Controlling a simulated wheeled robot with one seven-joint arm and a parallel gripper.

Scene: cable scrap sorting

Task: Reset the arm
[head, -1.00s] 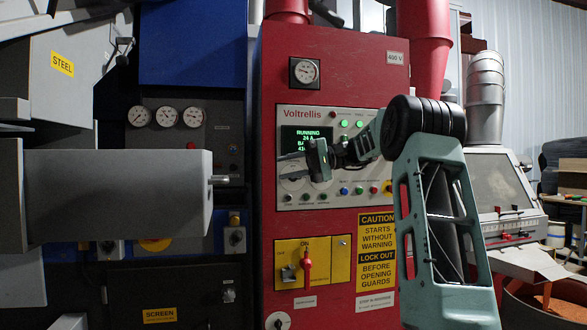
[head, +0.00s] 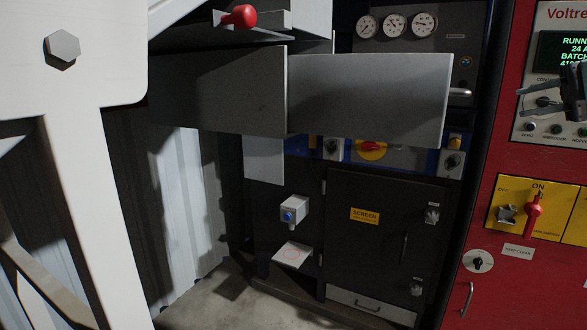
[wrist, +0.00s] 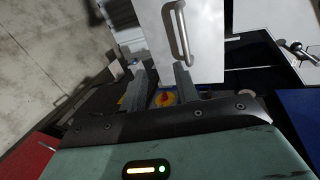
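My gripper (head: 522,102) shows at the right edge of the head view, in front of the red cabinet's control panel. Its two fingers point left and stand apart, with nothing between them. In the wrist view my gripper (wrist: 160,84) also has its fingers apart and empty. A red and yellow rotary switch (wrist: 164,99) shows beyond the gap there, and a pale panel with a bar handle (wrist: 181,35) is beyond the fingertips. Most of my arm is outside the head view.
The red cabinet (head: 488,165) has a yellow switch plate with a red lever (head: 533,215). Some concrete floor (head: 210,300) is bare.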

